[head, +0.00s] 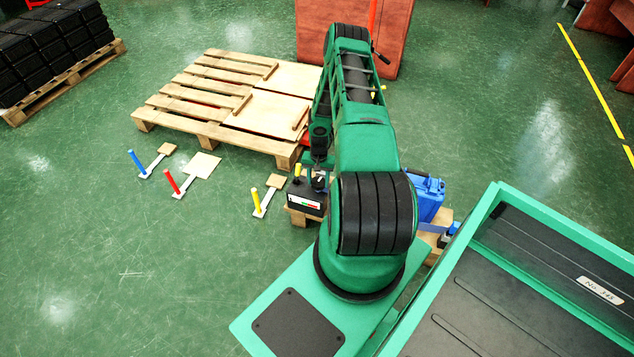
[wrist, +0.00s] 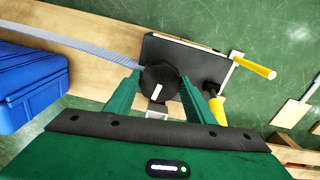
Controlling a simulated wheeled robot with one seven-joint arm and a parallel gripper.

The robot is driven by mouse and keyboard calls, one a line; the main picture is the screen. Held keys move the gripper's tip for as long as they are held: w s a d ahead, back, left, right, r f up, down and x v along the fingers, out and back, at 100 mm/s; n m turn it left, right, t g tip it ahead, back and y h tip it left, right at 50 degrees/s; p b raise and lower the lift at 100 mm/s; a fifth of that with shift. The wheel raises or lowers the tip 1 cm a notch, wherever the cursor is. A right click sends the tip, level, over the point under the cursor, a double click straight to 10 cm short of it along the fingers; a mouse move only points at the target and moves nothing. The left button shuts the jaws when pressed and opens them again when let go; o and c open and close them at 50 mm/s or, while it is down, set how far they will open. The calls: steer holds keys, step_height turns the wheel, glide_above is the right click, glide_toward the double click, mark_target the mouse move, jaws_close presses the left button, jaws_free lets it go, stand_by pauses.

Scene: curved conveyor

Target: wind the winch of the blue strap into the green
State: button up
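The winch is a black box (head: 306,197) with a round black knob (head: 320,183) on top and a red, white and green strip (head: 304,204) on its side. I cannot make out any pointer on the strip. In the wrist view the knob (wrist: 157,77) has a white mark and sits between the two green fingers of my gripper (wrist: 160,88). I cannot tell whether the fingers press on it or stand just clear. The blue strap (wrist: 75,42) runs from the left to the winch; in the head view part of it shows at right (head: 433,228).
A blue case (head: 427,196) sits beside the winch on wood. A yellow handle (wrist: 252,66) sticks out near the box. A pallet (head: 215,120) lies behind.

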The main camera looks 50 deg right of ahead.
steer(key=c, duration=0.4)
steer(key=shift+a, duration=0.3)
steer(key=shift+c, duration=0.2)
steer(key=shift+d, duration=0.2)
steer(key=m, duration=0.5)
steer(key=shift+d, duration=0.1)
steer(key=m, duration=0.6)
steer(key=shift+d+m, duration=0.1)
steer(key=shift+m, duration=0.3)
steer(key=shift+s, duration=0.1)
steer(key=o, duration=1.1)
steer(key=shift+c, duration=0.2)
